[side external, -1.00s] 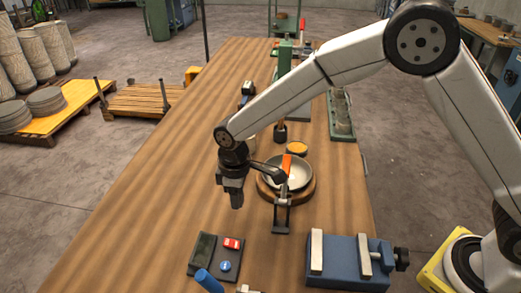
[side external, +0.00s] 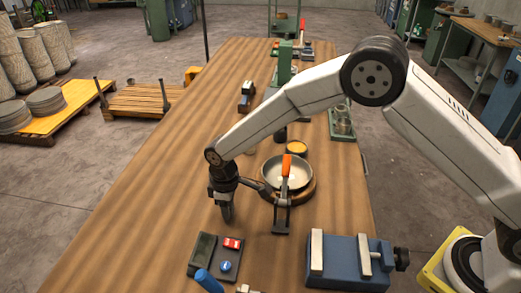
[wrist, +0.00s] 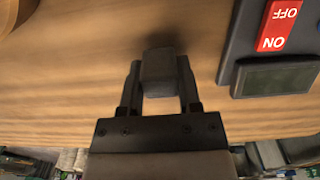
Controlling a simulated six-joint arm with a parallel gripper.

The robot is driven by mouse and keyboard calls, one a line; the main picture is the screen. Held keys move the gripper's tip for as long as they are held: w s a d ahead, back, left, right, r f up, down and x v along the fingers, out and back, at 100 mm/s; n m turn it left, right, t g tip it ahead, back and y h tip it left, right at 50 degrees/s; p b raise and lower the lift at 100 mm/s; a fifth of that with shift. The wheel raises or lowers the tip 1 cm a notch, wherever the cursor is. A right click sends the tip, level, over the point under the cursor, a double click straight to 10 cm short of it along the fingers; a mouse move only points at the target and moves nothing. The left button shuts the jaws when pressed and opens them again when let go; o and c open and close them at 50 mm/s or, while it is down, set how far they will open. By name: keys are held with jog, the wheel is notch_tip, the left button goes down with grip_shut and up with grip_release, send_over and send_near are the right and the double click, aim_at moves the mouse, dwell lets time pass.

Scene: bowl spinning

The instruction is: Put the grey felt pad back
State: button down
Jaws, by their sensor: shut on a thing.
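The grey felt pad (wrist: 158,72) is a small grey block between the fingers of my gripper (wrist: 158,85) in the wrist view. My gripper is shut on it, above the wooden table top. In the side view my gripper (side external: 228,215) points down, left of the metal bowl (side external: 287,172) and behind the control box. The pad is too small and dark there to tell apart from the fingers.
The bowl sits on a round wooden base (side external: 312,190) with an orange-handled tool (side external: 287,164) over it. The control box (side external: 205,250) with a red switch (side external: 232,243) is near my gripper. A blue vise (side external: 340,262) stands at front right. The table's left side is clear.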

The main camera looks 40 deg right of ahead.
jog(key=shift+f, duration=0.4)
jog(key=shift+f, duration=0.15)
jog(key=shift+c, duration=1.5)
grip_release()
notch_tip(320, 180, up, 12)
jog(key=shift+r, duration=0.2)
